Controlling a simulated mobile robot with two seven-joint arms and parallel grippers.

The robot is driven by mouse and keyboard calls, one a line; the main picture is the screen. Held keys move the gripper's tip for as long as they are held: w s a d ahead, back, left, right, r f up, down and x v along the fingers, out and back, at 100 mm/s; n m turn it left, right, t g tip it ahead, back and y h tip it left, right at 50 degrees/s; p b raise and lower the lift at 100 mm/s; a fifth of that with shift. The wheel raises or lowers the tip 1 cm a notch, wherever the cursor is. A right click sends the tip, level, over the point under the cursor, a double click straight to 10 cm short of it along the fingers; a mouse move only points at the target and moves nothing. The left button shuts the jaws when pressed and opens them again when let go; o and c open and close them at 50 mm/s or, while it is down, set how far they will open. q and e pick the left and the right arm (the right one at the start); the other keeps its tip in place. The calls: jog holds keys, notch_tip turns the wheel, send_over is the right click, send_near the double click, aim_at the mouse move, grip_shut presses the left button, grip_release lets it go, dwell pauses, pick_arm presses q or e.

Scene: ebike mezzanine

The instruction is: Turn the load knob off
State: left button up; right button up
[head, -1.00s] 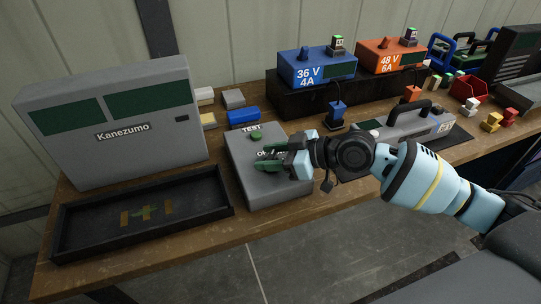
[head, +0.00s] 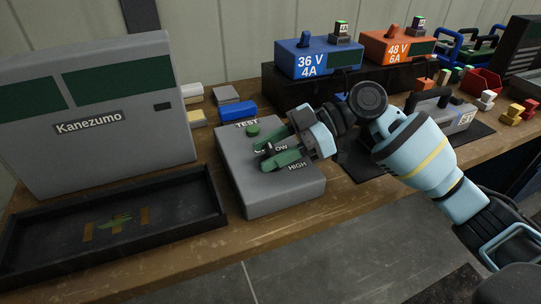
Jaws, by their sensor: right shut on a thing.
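The load knob (head: 267,149) is a small dark knob on top of a grey box (head: 270,196). The box has a green TEST button (head: 253,130) and the labels LOW and HIGH; another label by the knob is partly covered. My right gripper (head: 268,153) reaches in from the right, with one green finger on each side of the knob, and is shut on it. The fingers hide much of the knob, so I cannot tell exactly which label it points to. My left gripper is not in view.
A grey Kanezumo unit (head: 98,150) and a black tray (head: 190,222) stand to the left. Blue (head: 315,75) and orange (head: 395,60) chargers sit on a black riser behind. A grey handled case (head: 455,117) lies to the right, partly behind my arm.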

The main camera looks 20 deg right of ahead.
jog(key=shift+n+g, duration=0.5)
jog(key=shift+g, duration=0.1)
jog(key=shift+n+g, duration=0.3)
jog(key=shift+g, duration=0.1)
jog(key=o, duration=1)
jog(key=b+v, duration=0.1)
jog(key=v, duration=0.6)
jog(key=shift+d+r, duration=0.2)
jog(key=shift+d, duration=0.15)
